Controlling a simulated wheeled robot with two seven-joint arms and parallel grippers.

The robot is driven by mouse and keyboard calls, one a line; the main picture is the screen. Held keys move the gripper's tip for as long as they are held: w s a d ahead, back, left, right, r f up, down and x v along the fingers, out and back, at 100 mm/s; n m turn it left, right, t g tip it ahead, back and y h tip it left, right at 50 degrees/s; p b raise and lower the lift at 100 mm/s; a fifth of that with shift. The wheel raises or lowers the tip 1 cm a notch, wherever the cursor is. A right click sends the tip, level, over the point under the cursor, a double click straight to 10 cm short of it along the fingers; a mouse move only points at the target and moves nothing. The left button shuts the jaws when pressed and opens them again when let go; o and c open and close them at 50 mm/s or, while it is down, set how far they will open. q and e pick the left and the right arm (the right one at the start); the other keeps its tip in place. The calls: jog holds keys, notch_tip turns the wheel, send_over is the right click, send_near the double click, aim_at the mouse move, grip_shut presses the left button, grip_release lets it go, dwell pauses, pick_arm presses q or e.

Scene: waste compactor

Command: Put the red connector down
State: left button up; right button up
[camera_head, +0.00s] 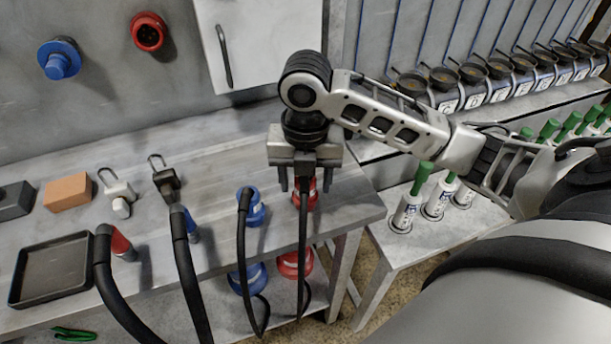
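The red connector (312,195) is at the right end of the grey workbench, partly hidden under my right gripper (304,182). A black cable runs from it down past the bench's front edge. My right gripper points down directly above the connector. Its fingers stand apart on either side of the cable's top, and I see no finger pressed on the connector. Contact between them is hard to tell. My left gripper is not in view.
A blue connector (254,209) stands left of the red one. Two thick black hoses (184,255) rise at the front. Green-topped cylinders (407,210) stand on the right-hand bench.

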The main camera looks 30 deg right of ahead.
notch_tip(320, 180, up, 11)
jog(key=p, duration=0.3)
jog(key=shift+r, duration=0.6)
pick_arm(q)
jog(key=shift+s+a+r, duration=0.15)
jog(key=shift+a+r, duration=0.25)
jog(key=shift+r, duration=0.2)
